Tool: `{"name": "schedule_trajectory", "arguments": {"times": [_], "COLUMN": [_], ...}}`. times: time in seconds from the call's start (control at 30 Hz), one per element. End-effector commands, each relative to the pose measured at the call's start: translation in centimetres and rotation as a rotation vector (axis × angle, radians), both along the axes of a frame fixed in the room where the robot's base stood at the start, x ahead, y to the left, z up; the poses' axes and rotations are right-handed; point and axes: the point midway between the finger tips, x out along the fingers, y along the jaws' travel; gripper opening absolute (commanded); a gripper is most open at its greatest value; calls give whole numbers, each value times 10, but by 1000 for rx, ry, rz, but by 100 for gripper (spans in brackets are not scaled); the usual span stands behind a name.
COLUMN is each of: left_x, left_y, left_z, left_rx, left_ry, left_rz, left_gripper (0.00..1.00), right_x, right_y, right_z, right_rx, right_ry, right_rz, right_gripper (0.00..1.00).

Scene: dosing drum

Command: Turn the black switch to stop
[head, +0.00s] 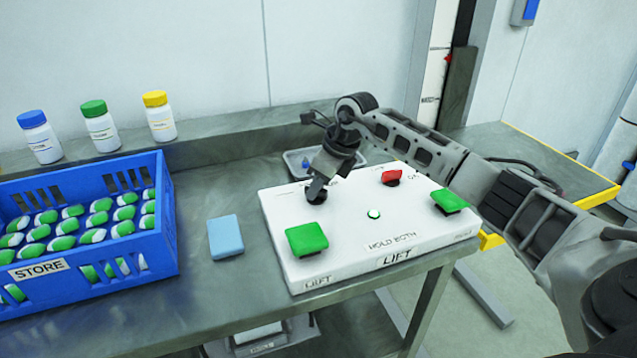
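A white control box (345,266) stands on the metal table, with "LIFT" and "HOLD BOTH" printed on it. The black switch (316,197) is at its back left, partly hidden by my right gripper (317,188). My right gripper points down at the switch, its fingertips at or just around it; I cannot tell whether they touch or grip it. The switch's pointer and the lettering beside it are hidden. A red switch (392,177) and two green buttons, left (307,238) and right (449,201), are also on the box. My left gripper is out of view.
A light blue block (225,237) lies between crate and box. A small tray (292,160) sits behind the box. Several capped bottles (101,127) stand on the back ledge.

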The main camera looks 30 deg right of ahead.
Motion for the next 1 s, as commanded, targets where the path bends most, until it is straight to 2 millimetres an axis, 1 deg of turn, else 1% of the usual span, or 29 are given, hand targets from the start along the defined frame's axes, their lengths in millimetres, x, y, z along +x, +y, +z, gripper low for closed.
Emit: {"name": "schedule_trajectory", "arguments": {"times": [0.03, 0.07, 0.1, 0.37, 0.57, 0.77, 1.0], "left_x": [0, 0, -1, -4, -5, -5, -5], "left_y": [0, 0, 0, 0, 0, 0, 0], "left_z": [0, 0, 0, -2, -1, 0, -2], "left_rx": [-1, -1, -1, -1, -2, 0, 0], "left_ry": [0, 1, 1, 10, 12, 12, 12], "left_rz": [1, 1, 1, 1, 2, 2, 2], "left_gripper": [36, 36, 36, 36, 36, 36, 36], "right_x": [0, 0, 0, 0, 0, -1, -1], "right_y": [0, 0, 0, 0, 0, 1, 2], "right_z": [0, 0, 0, 1, 1, 2, 1], "right_rx": [0, 0, 0, 0, -2, -1, -1], "right_ry": [0, 0, 0, 0, -1, -2, -3], "right_rz": [0, 0, 0, -10, -77, -214, -420], "right_gripper": [12, 4, 0, 0, 0, 0, 0]}}
